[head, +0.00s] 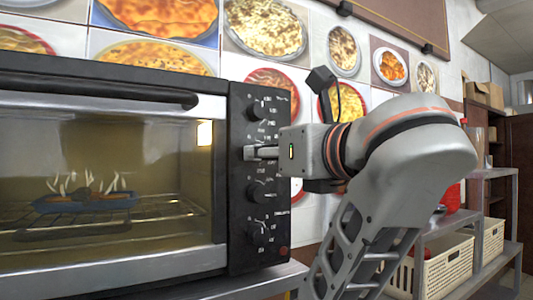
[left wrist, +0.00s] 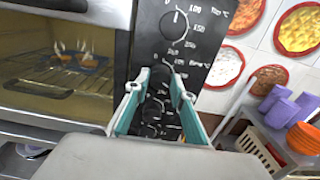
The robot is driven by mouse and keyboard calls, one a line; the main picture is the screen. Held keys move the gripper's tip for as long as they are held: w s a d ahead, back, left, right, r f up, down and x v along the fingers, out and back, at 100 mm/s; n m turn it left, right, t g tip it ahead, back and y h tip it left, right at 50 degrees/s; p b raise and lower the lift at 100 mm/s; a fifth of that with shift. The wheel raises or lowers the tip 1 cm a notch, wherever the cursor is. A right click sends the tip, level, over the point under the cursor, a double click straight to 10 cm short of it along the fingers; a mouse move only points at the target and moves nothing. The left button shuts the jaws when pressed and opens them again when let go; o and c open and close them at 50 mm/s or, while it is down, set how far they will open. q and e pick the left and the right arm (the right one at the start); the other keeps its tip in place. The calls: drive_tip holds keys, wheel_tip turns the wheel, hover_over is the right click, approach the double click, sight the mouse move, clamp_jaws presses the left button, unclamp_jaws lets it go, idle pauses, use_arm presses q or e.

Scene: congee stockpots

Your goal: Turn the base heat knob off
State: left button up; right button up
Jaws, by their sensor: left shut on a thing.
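The oven's black control panel (head: 239,210) carries a column of knobs. The top knob (head: 257,110) also shows in the left wrist view (left wrist: 174,25), beside temperature marks. My left gripper (head: 262,153) is shut on the second knob from the top (left wrist: 160,75), with a finger on either side of it. In the head view the fingers largely hide this knob. The third knob (head: 257,191) and bottom knob (head: 258,233) are below and untouched. The labels are too small to tell which is the base heat knob. My right gripper is not in view.
The oven's glass door (head: 100,245) is shut, with a dark handle (head: 100,90) across its top. A blue dish (head: 85,202) sits inside on a rack, under a lit lamp. Shelves with a cream basket (head: 448,270) stand at the right, near my arm.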

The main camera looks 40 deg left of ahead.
use_arm(q)
drive_tip(key=n, duration=2.3)
drive_tip(key=shift+r+n, duration=0.15)
drive_tip(key=shift+n, duration=0.25)
idle(0.3)
